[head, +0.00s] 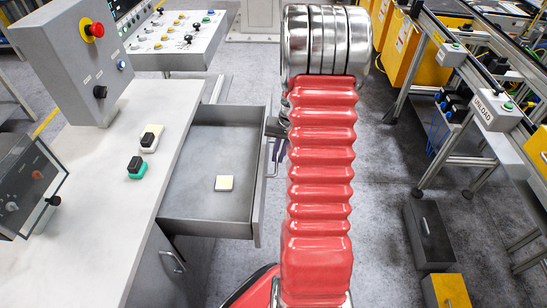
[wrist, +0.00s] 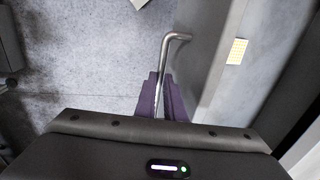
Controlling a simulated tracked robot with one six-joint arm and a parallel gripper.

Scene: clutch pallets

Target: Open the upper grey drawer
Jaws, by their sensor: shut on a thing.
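The upper grey drawer (head: 258,212) is pulled well out from the bench in the head view. A small cream block with a dark edge (head: 224,183) lies on its floor; it also shows in the wrist view (wrist: 237,51). The drawer's metal bar handle (wrist: 172,48) is on the outer face of the drawer front. My gripper (wrist: 163,82) is shut on the handle, with its purple fingers on both sides of the bar. In the head view my red arm partly hides the gripper (head: 279,147) and the handle.
The bench top (head: 115,205) holds two small blocks, one black and cream (head: 151,138), one black and green (head: 136,167). A control box (head: 75,55) stands on it. A lower handle (head: 173,262) shows below the drawer. A dark box (head: 430,235) stands on the floor at right.

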